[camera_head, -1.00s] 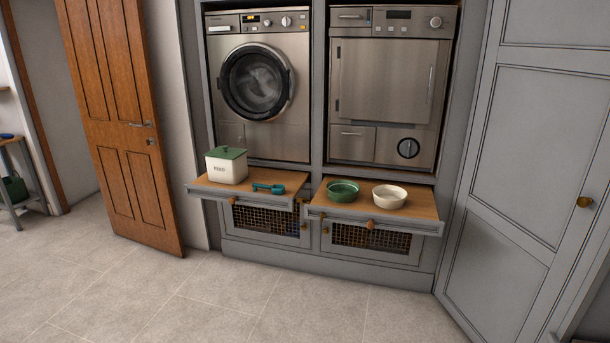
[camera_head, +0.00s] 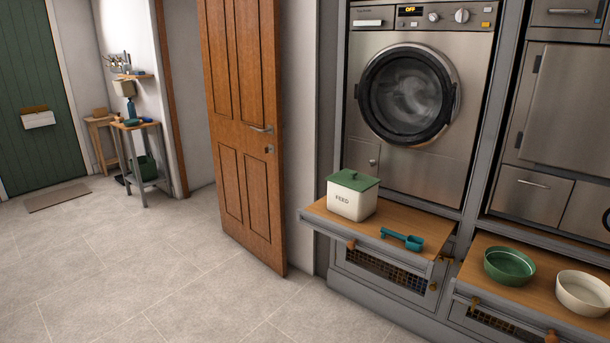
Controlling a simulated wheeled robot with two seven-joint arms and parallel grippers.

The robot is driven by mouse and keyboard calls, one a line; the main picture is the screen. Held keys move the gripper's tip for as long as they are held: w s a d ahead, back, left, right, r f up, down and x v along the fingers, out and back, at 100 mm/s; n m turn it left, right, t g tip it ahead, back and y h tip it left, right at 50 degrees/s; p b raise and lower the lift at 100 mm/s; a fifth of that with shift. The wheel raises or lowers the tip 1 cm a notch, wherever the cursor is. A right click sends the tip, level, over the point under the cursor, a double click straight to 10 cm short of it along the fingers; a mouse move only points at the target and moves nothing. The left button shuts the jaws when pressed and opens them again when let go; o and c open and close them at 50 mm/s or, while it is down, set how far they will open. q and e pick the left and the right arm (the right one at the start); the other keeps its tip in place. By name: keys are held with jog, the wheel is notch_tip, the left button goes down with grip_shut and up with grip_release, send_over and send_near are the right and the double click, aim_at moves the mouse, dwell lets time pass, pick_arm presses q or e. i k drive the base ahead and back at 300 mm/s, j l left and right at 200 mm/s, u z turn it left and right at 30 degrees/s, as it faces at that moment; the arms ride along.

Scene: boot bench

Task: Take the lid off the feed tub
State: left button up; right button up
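The feed tub (camera_head: 351,204) is a cream, box-shaped tub marked FEED. It stands upright on the left pull-out wooden shelf (camera_head: 331,219) below the washing machine. Its green lid (camera_head: 353,180), with a small knob on top, sits on the tub. A teal scoop (camera_head: 402,239) lies on the same shelf to the right of the tub, apart from it. Neither of my grippers shows in the head view.
A green bowl (camera_head: 509,266) and a cream bowl (camera_head: 583,292) stand on the right pull-out shelf. The washing machine (camera_head: 407,95) is behind the tub. An open brown door (camera_head: 243,130) stands to the left. The tiled floor (camera_head: 150,270) in front is clear.

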aim_at(356, 180)
jog(key=i+j+z, duration=0.1)
jog(key=i, duration=0.4)
jog(key=i+j+z, duration=0.1)
jog(key=i+j, duration=0.15)
jog(key=i, duration=0.25)
